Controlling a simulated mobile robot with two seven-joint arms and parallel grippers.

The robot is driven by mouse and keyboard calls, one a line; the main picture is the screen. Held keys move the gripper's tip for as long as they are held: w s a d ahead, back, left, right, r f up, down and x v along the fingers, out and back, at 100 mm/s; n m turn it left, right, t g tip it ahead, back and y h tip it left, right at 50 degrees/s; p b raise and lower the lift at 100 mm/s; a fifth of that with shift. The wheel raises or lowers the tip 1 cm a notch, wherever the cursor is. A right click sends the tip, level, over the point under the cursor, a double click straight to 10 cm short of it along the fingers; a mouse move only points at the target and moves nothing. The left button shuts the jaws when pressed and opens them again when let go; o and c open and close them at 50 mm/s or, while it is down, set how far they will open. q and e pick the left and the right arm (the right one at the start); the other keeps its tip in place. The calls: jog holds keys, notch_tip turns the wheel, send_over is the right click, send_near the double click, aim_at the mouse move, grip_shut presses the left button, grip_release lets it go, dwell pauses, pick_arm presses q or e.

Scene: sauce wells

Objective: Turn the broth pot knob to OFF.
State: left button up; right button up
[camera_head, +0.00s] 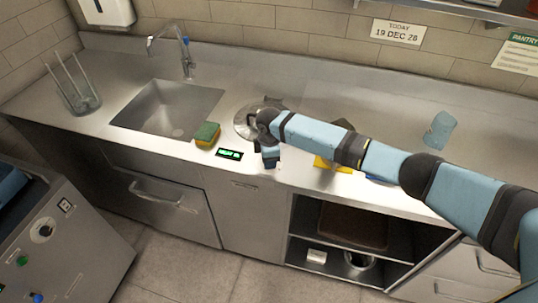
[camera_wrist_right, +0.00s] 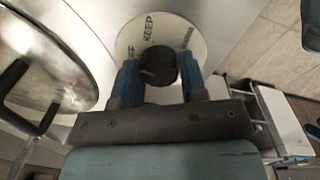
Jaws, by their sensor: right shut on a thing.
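The broth pot (camera_head: 243,122) sits in the counter right of the sink, partly hidden behind my right arm. In the right wrist view its shiny lid (camera_wrist_right: 62,50) with a dark handle is at the left. The black knob (camera_wrist_right: 158,64) stands on a round white dial (camera_wrist_right: 132,40) with "KEEP" printed on it; other lettering is partly covered. My right gripper (camera_wrist_right: 160,84) has its two blue fingers on either side of the knob and is shut on it. In the head view my right gripper (camera_head: 270,158) points down at the counter's front edge and hides the knob. My left gripper is not in view.
A green digital display (camera_head: 229,154) and a yellow-green sponge (camera_head: 206,135) lie left of the gripper. The sink (camera_head: 165,108) is further left. A yellow object (camera_head: 325,164) is partly under my arm, and a blue cup-like object (camera_head: 439,130) stands at the right.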

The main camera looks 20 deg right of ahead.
jog(key=shift+n, duration=1)
jog(key=o, duration=0.9)
jog(key=shift+r, duration=0.1)
jog(key=r, duration=0.9)
jog(key=r+b, duration=0.1)
jog(key=r, duration=0.3)
jog(key=shift+s+r, duration=0.35)
jog(key=shift+s, duration=0.05)
